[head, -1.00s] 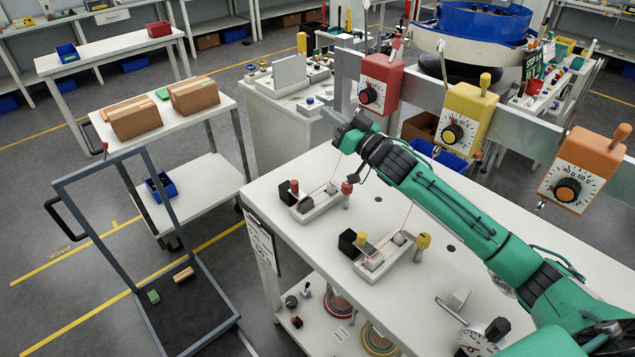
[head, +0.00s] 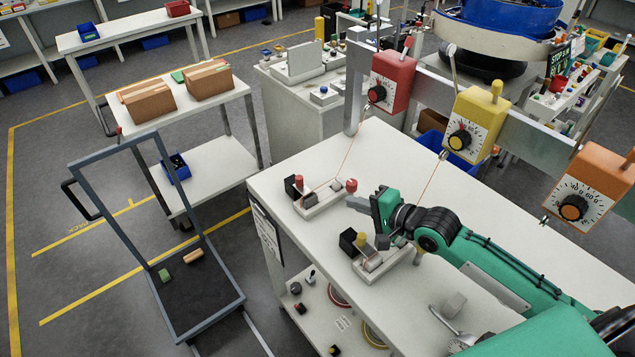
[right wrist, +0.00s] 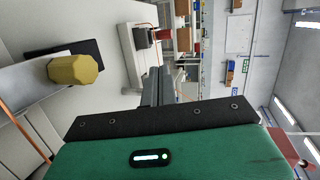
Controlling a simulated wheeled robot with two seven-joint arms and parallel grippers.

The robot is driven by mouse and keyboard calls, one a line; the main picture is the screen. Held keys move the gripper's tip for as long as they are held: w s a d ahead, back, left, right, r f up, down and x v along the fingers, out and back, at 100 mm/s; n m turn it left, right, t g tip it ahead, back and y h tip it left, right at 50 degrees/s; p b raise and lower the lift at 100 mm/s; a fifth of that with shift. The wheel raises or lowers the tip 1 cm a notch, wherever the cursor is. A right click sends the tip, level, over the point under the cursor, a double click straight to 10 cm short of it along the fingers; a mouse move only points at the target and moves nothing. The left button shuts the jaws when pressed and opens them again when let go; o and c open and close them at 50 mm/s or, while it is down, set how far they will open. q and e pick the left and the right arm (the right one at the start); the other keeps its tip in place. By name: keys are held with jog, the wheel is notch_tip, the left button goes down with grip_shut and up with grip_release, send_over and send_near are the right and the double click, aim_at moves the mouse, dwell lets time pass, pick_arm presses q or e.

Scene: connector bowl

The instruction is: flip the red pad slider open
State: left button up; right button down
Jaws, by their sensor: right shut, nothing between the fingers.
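The red pad (head: 325,199) is a small pale block on the white table, with a red knob (head: 351,185) at its right end and another red piece by the black block at its left. It also shows in the right wrist view (right wrist: 133,62), past the fingertips. My right gripper (head: 353,203) is shut and empty, low over the table. Its tips appear just right of and in front of the red pad's right end; I cannot tell whether they touch. In the right wrist view its fingers (right wrist: 157,80) are together. My left gripper is not in view.
The yellow pad (head: 372,268) lies partly under my right gripper and wrist. Its yellow knob (right wrist: 73,70) is close in the right wrist view. Thin wires run up to the red (head: 390,82) and yellow (head: 472,125) dial boxes on a metal rail (head: 430,88).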

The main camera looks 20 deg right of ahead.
aim_at(312, 195)
jog(key=shift+w, duration=0.1)
jog(key=p+x, duration=0.1)
jog(key=x, duration=0.3)
jog(key=p+x, duration=0.1)
jog(key=x, duration=0.4)
jog(key=r+p+x, duration=0.1)
jog(key=x, duration=0.3)
jog(key=shift+w+a+f+p, duration=0.15)
jog(key=shift+w+a+p, duration=0.15)
jog(key=shift+w+p, duration=0.15)
jog(key=shift+a, duration=0.1)
